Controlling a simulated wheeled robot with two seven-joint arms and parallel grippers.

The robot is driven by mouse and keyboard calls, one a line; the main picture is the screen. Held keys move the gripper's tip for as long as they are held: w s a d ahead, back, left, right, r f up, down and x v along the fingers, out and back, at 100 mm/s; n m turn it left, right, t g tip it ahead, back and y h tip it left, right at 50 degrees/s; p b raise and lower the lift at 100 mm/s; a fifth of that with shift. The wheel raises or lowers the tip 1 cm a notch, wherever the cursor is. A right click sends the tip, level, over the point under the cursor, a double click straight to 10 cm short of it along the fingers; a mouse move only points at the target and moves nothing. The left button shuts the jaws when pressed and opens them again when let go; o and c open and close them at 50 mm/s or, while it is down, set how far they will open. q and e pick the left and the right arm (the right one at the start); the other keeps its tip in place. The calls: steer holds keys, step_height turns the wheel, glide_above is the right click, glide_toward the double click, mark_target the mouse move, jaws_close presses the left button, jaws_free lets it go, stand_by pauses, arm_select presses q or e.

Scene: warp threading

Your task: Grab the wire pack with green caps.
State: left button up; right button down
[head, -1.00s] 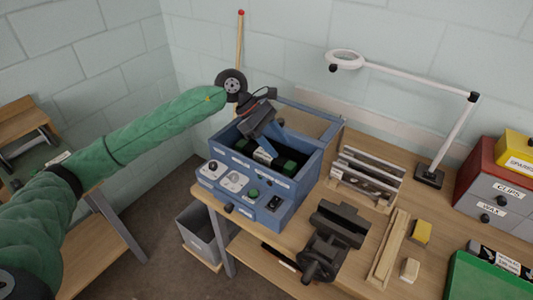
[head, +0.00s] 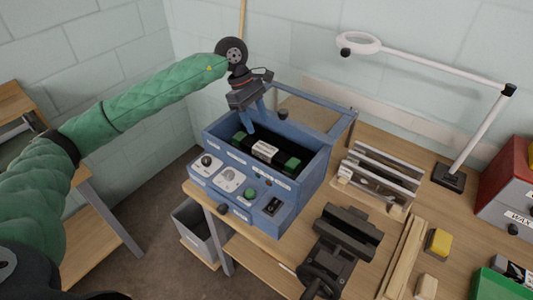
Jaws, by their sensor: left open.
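The wire pack (head: 265,151) is a dark bundle with a white label and green caps at both ends. It lies inside the open blue box (head: 285,190), which has knobs and buttons on its front panel. My left gripper (head: 260,117) hangs above the box with its blue fingers apart and pointing down. Its fingertips are over the back left part of the pack, and nothing shows between them. I cannot tell exactly how high the tips are over the pack. My right gripper is not in view.
A dark vise (head: 345,240) stands at the workbench's front edge. A rack of metal bars (head: 380,175) is right of the box. A white lamp (head: 475,135), wooden strips (head: 402,255) and a yellow block (head: 439,242) are further right. The box's raised lid frame (head: 312,97) is behind the gripper.

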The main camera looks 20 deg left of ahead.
mark_target(265, 148)
arm_select(q)
step_height(265, 148, down, 3)
steer(key=shift+f+b, duration=0.1)
steer(key=shift+b, duration=1.1)
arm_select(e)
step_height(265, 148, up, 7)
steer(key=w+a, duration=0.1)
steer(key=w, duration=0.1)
arm_select(q)
steer(key=shift+p+x, duration=0.6)
steer(key=shift+x, duration=0.65)
steer(key=p+x, duration=0.2)
steer(key=x, duration=0.1)
steer(key=p+x, duration=0.1)
steer(key=shift+w+f, duration=0.25)
steer(key=shift+w, duration=0.05)
steer(key=shift+f, duration=0.4)
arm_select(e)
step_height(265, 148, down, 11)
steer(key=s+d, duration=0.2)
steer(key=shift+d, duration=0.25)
arm_select(q)
steer(key=shift+c, duration=0.2)
steer(key=c, duration=1)
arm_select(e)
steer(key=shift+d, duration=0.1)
